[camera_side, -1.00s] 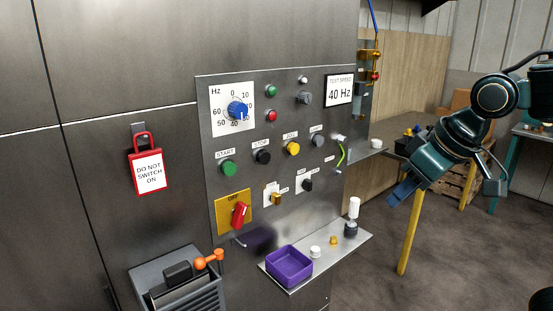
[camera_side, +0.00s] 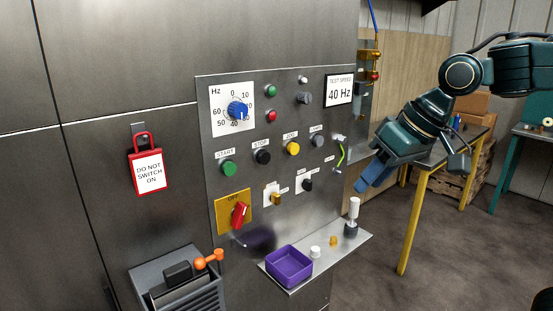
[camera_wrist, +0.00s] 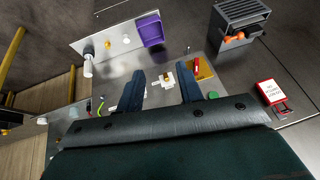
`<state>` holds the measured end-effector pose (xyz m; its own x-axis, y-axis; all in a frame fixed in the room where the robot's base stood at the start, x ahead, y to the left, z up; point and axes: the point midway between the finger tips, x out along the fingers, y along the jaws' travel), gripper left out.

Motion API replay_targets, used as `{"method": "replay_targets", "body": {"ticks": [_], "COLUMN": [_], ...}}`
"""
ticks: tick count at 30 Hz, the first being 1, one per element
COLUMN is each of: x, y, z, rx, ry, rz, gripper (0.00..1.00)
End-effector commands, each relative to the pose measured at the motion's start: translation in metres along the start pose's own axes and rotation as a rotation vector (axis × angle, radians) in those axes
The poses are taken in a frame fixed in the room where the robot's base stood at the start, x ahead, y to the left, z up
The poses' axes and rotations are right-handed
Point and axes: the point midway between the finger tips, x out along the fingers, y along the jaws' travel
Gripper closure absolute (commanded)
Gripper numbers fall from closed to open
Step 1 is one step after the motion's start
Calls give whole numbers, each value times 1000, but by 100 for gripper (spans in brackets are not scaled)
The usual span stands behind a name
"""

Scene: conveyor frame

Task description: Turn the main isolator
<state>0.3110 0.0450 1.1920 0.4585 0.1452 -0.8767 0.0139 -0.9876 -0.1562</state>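The main isolator is a red handle (camera_side: 240,215) on a yellow plate (camera_side: 222,212) marked OFF, low on the left of the steel panel. The handle looks slightly tilted from upright. In the wrist view the red handle (camera_wrist: 196,64) and yellow plate (camera_wrist: 207,74) lie above and to the right of the right finger. My gripper (camera_side: 372,176) is right of the panel in the side view, well apart from the isolator. In the wrist view my gripper (camera_wrist: 161,88) shows two blue fingers spread apart with nothing between them.
A shelf (camera_side: 336,259) below the panel holds a purple bin (camera_side: 288,277), small caps and a white-topped post (camera_side: 353,207). Buttons and knobs cover the panel (camera_side: 275,180). A red padlock tag (camera_side: 148,170) hangs left. A grey box with an orange-handled part (camera_side: 207,259) stands lower left.

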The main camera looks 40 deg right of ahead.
Motion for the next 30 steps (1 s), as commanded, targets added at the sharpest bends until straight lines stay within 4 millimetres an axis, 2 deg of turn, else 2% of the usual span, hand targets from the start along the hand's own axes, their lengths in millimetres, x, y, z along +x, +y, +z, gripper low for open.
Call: {"method": "replay_targets", "body": {"ticks": [3, 9, 18, 24, 30], "x": [14, 41, 90, 113, 120], "y": [-10, -27, -51, -61, -64], "z": [-27, -68, -120, -138, -143], "rx": [16, 45, 91, 112, 120], "ry": [-11, -28, -61, -78, -82], "rz": [-34, -92, -176, -213, -225], "gripper": [64, 64, 64, 64, 64]}}
